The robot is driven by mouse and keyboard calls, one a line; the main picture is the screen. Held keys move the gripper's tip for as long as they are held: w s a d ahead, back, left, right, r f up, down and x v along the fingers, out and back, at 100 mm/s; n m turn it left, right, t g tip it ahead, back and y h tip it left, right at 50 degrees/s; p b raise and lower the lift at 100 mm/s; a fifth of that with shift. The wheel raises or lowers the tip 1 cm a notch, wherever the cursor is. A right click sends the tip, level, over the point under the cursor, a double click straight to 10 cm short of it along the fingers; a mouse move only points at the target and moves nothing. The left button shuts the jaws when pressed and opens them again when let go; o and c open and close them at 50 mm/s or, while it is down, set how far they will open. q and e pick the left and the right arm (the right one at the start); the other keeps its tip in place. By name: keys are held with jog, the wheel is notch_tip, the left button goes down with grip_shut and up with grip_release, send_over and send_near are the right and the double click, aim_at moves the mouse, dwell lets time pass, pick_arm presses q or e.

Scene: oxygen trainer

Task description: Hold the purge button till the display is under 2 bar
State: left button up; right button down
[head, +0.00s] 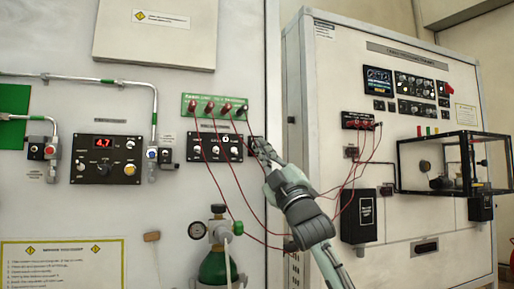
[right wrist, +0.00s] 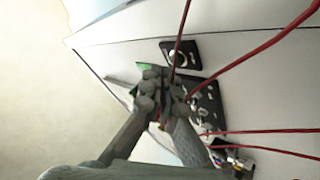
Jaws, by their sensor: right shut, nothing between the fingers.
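My right gripper (head: 260,147) is shut and empty at the right edge of the black switch panel (head: 209,148), well right of the display. It also shows in the right wrist view (right wrist: 161,88), close to a dark panel and red leads; contact cannot be told. My left gripper is not in view.
Red leads (head: 228,190) hang from the green socket strip (head: 213,106) and cross near my right arm. Pipes and valves (head: 152,154) flank the display panel. A second cabinet (head: 350,80) stands at right.

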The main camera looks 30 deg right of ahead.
jog(key=shift+w, duration=0.1)
dwell(0.5)
jog(key=shift+w+d, duration=0.1)
jog(key=shift+w, duration=0.2)
dwell(0.4)
jog(key=shift+w+d+p, duration=0.1)
jog(key=shift+w+p, duration=0.3)
dwell(1.9)
jog(key=shift+s+a, duration=0.2)
jog(key=shift+s, duration=0.6)
